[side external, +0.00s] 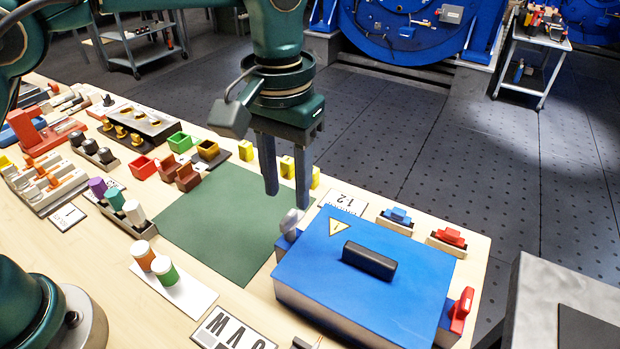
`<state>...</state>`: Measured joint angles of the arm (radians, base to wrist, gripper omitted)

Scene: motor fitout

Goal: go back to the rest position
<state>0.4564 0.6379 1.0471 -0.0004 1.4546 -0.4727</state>
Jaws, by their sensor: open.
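My gripper (287,200) points down above the far right part of the green mat (215,235), in front of several yellow blocks at the table's back edge. Its two dark blue fingers are apart and nothing is between them. A blue box (330,275) with a black handle (369,261) and a yellow warning label sits to the right, its lid down. A red latch (461,310) is on its right side and a grey knob (291,222) is on its left side. The fingers are close to the grey knob in the picture; I cannot tell the exact gap.
Red and blue connectors (447,238) sit behind the box. Orange and green capped cylinders (165,269) stand on a white plate at the front. Coloured bins (180,142), more cylinders and racks of parts crowd the left. The green mat is bare.

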